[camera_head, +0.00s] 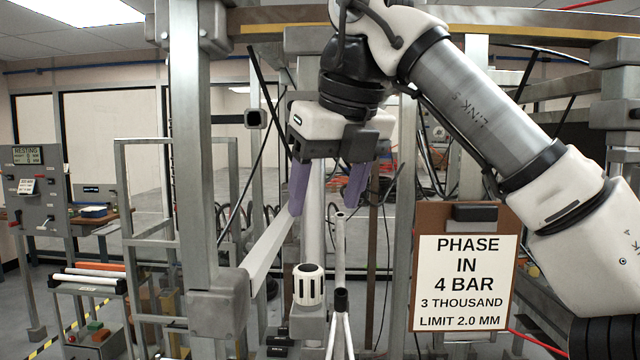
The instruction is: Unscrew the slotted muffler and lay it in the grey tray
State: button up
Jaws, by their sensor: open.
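The slotted muffler (308,284) looks like a short white cylinder with dark vertical slots. It stands upright on a grey fitting (310,325) low in the middle of the head view. My gripper (323,207) hangs above it, pointing down, with its two purple fingers spread apart and nothing between them. The fingertips are well above the muffler and apart from it. I cannot clearly make out the grey tray; a low grey stand (88,287) at the left holds white and orange rolls.
A thick steel post (190,150) stands left of the gripper, with a slanted beam (270,240) beside the muffler. A thin upright rod (340,250) rises just right of it. A clipboard sign (463,275) hangs at the right. Frame bars cross overhead.

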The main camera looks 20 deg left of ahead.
aim_at(309, 269)
jog(key=x, duration=1.3)
jog(key=shift+w+f+p, duration=0.15)
jog(key=shift+f+p, duration=0.1)
jog(key=shift+p, duration=0.1)
jog(key=shift+c, duration=0.4)
